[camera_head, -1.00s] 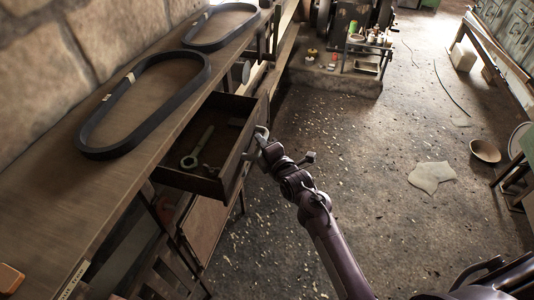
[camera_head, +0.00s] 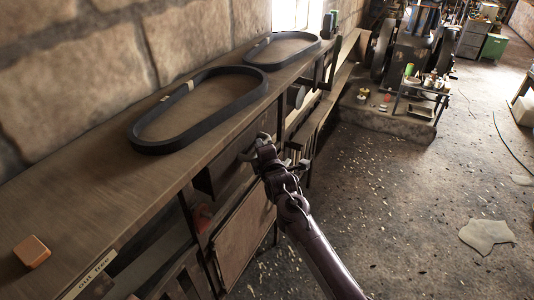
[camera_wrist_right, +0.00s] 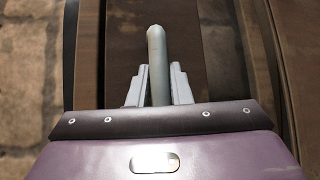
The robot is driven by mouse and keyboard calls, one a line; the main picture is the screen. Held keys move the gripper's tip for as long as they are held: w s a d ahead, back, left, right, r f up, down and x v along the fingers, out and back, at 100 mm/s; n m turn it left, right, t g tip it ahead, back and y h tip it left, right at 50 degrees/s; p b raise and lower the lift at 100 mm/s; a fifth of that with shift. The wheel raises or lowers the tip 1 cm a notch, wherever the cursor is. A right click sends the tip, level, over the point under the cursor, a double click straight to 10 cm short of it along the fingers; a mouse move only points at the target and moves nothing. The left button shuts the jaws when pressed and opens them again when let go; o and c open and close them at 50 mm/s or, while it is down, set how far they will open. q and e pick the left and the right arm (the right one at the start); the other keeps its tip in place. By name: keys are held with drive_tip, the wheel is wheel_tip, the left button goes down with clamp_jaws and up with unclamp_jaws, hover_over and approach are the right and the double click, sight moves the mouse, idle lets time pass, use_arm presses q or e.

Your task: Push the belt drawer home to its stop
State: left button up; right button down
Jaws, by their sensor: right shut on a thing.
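The belt drawer's brown front (camera_head: 230,168) sits under the bench top, close to the bench's front edge. Its inside is out of sight, and I cannot tell whether it is against its stop. My right gripper (camera_head: 256,150) is at the drawer front, shut on the drawer's grey handle (camera_head: 246,156). In the right wrist view the handle (camera_wrist_right: 156,50) stands between the two fingers of the right gripper (camera_wrist_right: 158,86), with the brown drawer front (camera_wrist_right: 207,45) behind it. My left gripper is not in view.
Two black belts (camera_head: 142,143) (camera_head: 262,62) lie on the wooden bench top (camera_head: 75,215). An orange-brown block (camera_head: 32,252) and a label strip (camera_head: 92,276) are at the near end. A low plinth (camera_head: 385,122) with machinery stands beyond. The floor on the right is mostly clear.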

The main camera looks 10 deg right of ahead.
drive_tip(key=shift+a+r, duration=0.1)
drive_tip(key=c, duration=1.7)
unclamp_jaws()
drive_tip(key=o, duration=0.4)
drive_tip(key=shift+w+a, duration=0.15)
drive_tip(key=shift+s, duration=0.35)
drive_tip(key=shift+b+v, duration=0.3)
drive_tip(key=shift+v, duration=3.3)
